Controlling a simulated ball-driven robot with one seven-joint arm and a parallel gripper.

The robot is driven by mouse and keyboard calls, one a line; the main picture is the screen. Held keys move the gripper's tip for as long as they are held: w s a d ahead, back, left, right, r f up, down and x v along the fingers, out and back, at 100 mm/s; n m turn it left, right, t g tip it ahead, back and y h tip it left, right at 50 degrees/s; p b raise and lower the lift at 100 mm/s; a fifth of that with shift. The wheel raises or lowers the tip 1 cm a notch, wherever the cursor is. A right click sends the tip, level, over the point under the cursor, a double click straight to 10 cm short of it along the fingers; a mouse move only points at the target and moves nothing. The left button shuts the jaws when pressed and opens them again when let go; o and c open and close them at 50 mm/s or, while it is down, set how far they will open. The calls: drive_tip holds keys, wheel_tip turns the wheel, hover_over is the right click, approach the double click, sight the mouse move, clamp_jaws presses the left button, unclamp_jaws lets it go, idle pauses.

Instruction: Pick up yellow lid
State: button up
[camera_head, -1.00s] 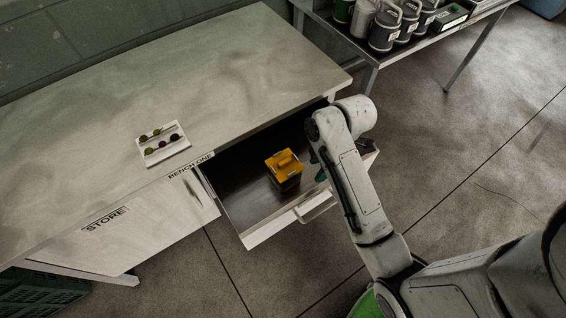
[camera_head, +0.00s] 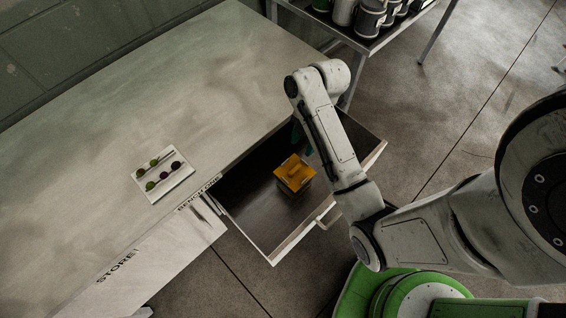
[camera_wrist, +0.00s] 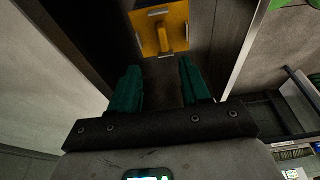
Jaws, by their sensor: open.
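The yellow lid (camera_head: 294,170) sits on top of a dark box (camera_head: 297,188) inside the open drawer (camera_head: 259,247) of the bench. In the wrist view the yellow lid (camera_wrist: 161,29) is near the top, with a raised handle bar across its middle. My gripper (camera_wrist: 161,80) has two green fingers spread apart, with nothing between them. The lid is ahead of the fingertips and apart from them. In the head view my gripper (camera_head: 301,137) is mostly hidden behind my arm, over the drawer behind the box.
The bench top (camera_head: 180,90) is mostly clear and holds a white tray (camera_head: 148,191) with several small balls. The drawer walls surround the box, with bare floor inside it to the left. A side table (camera_head: 385,38) with several canisters stands behind.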

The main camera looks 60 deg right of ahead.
drive_tip(key=b, duration=0.5)
hover_over(295, 169)
drive_tip(key=d, duration=0.2)
drive_tip(key=x, duration=0.2)
drive_tip(key=d+x, duration=0.1)
drive_tip(key=x, duration=0.2)
drive_tip(key=shift+d+f, duration=0.15)
drive_tip(key=shift+f, duration=0.15)
drive_tip(key=shift+s+f, duration=0.1)
drive_tip(key=shift+f, duration=0.3)
drive_tip(key=shift+s+a+p+x, duration=0.15)
drive_tip(key=shift+p+x, duration=0.05)
drive_tip(key=shift+x, duration=0.9)
drive_tip(key=shift+s+a+p+x, duration=0.1)
drive_tip(key=shift+p+x, duration=0.05)
drive_tip(key=shift+x, duration=0.95)
drive_tip(key=shift+r, duration=0.1)
clamp_jaws()
